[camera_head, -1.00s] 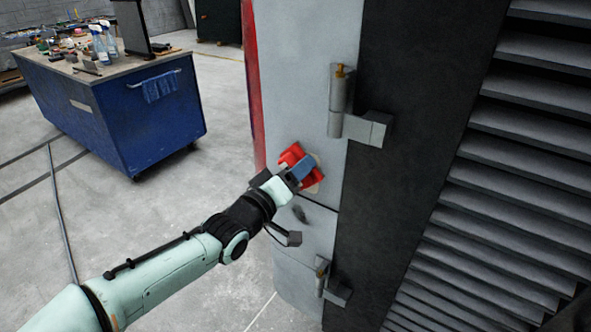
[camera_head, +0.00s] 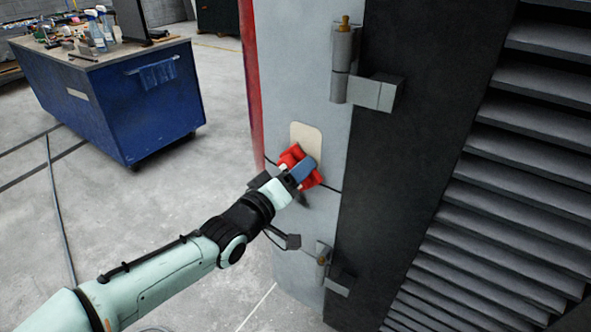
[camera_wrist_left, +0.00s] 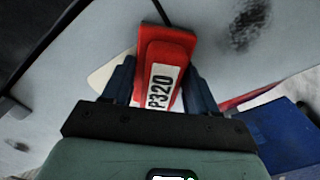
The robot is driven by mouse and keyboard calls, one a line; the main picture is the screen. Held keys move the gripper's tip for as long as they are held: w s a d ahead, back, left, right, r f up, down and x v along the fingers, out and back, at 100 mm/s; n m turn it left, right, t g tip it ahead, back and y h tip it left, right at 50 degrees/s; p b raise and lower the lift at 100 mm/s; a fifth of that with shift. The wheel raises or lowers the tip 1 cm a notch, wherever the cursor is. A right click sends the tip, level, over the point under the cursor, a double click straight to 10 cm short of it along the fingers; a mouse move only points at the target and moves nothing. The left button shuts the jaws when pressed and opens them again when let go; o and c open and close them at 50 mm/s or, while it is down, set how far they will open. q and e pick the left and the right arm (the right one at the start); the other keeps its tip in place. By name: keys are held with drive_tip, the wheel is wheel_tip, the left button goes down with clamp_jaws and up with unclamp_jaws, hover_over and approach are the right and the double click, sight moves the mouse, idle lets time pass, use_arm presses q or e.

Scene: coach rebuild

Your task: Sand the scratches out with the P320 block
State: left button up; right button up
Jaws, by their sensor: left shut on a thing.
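My left gripper (camera_head: 297,173) is shut on the red P320 sanding block (camera_head: 289,157). In the left wrist view the block (camera_wrist_left: 166,45) sits between the two dark fingers, its white P320 label facing the camera. The block is at the pale grey door panel (camera_head: 285,85), over the lower edge of a beige rounded patch (camera_head: 306,137). I cannot tell whether it touches the surface. The patch shows partly behind the left finger in the left wrist view (camera_wrist_left: 104,72). A dark scuffed mark (camera_wrist_left: 248,25) shows on the panel there. My right gripper is not in view.
An upper hinge (camera_head: 344,60) and a lower hinge (camera_head: 323,262) stick out along the panel's right side. Dark louvres (camera_head: 510,190) fill the right. A blue workbench (camera_head: 105,110) with bottles stands at the back left. The floor between is mostly clear.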

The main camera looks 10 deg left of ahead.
use_arm(q)
drive_tip(key=shift+f+b, duration=0.35)
drive_tip(key=shift+f, duration=0.35)
drive_tip(key=shift+r, duration=0.1)
drive_tip(key=shift+s+a+r, duration=0.1)
drive_tip(key=shift+s, duration=0.1)
drive_tip(key=shift+v, duration=2.8)
drive_tip(key=shift+p+v, duration=0.45)
drive_tip(key=shift+v, duration=1.05)
